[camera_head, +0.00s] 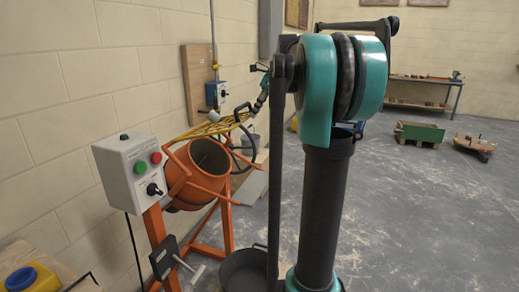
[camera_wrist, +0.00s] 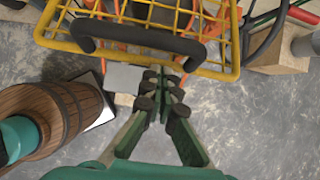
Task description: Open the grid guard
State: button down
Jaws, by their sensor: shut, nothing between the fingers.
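The grid guard (camera_wrist: 215,68) is a yellow wire grid in a thick yellow frame, at the top of the wrist view. A thick black bar handle (camera_wrist: 140,36) arches along its near edge. In the head view the guard (camera_head: 205,127) shows nearly edge-on, above and behind the mouth of the orange mixer drum (camera_head: 197,180). My gripper (camera_wrist: 163,80) has green fingers with dark pads, shut and empty. In the wrist view its tips lie just below the handle in the picture; I see no grip on it. In the head view my arm partly hides the gripper.
A grey control box (camera_head: 130,170) with green and red buttons and a black knob stands left of the drum. A dark tub (camera_head: 245,268) sits on the floor. Open floor (camera_head: 430,220) extends right.

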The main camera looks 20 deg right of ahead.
notch_tip(320, 180, down, 13)
jog(key=s+d+t+y, duration=0.1)
jog(key=d+t+y, duration=0.1)
jog(key=t+y, duration=0.15)
jog(key=s+d+r, duration=0.4)
jog(key=s+d, duration=0.2)
jog(key=s, duration=0.1)
jog(key=w+a+f, duration=0.2)
jog(key=w+a, duration=0.3)
jog(key=a, duration=0.2)
jog(key=shift+w+a+f+g, duration=0.15)
jog(key=shift+a+g, duration=0.15)
jog(key=shift+g, duration=0.05)
dwell(0.4)
